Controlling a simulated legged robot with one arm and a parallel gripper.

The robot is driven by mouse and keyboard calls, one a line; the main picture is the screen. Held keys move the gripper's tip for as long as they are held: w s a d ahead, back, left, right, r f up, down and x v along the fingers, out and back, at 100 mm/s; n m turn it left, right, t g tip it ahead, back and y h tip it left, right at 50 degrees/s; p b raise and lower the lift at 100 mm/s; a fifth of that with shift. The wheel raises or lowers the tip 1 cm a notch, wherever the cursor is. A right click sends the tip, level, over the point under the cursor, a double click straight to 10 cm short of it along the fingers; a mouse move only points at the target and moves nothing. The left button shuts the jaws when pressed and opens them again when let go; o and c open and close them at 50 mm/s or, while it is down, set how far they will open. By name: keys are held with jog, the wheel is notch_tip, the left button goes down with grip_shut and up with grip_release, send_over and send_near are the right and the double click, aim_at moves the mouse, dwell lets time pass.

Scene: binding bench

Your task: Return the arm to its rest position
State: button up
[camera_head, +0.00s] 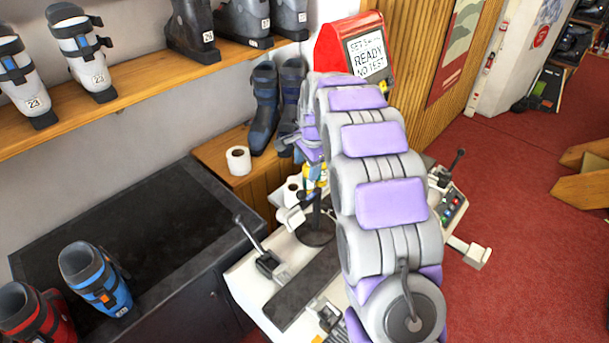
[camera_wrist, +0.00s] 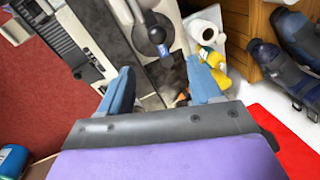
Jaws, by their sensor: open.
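My grey and purple arm stretches from the bottom right of the head view up toward the red box, above the white binding bench (camera_head: 246,296). In the wrist view my gripper (camera_wrist: 161,88) has its two blue fingers spread wide apart, with nothing held between them. It points down over the grey bench (camera_wrist: 112,45). In the head view my arm mostly hides the gripper and covers the middle of the bench.
A red box with a sign (camera_head: 367,54) stands behind the arm. Dark boots (camera_head: 265,107), a white roll (camera_head: 238,160) and a yellow bottle (camera_wrist: 208,58) are near the gripper. A lever (camera_head: 249,238) rises from the bench.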

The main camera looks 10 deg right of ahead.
jog(key=shift+r, duration=0.4)
jog(key=s+a+n+g+b, duration=0.2)
jog(key=s+n+b, duration=0.5)
jog(key=s, duration=1.5)
jog(key=s+f+n+g+b, duration=0.1)
jog(key=s+f+n+b, duration=0.2)
jog(key=s, duration=1)
jog(key=s+f+n+b, duration=0.3)
jog(key=s+f+b, duration=0.1)
jog(key=s, duration=0.9)
jog(key=shift+s+a+f+n+g+h, duration=0.4)
jog(key=shift+a+f, duration=0.05)
jog(key=shift+f, duration=0.35)
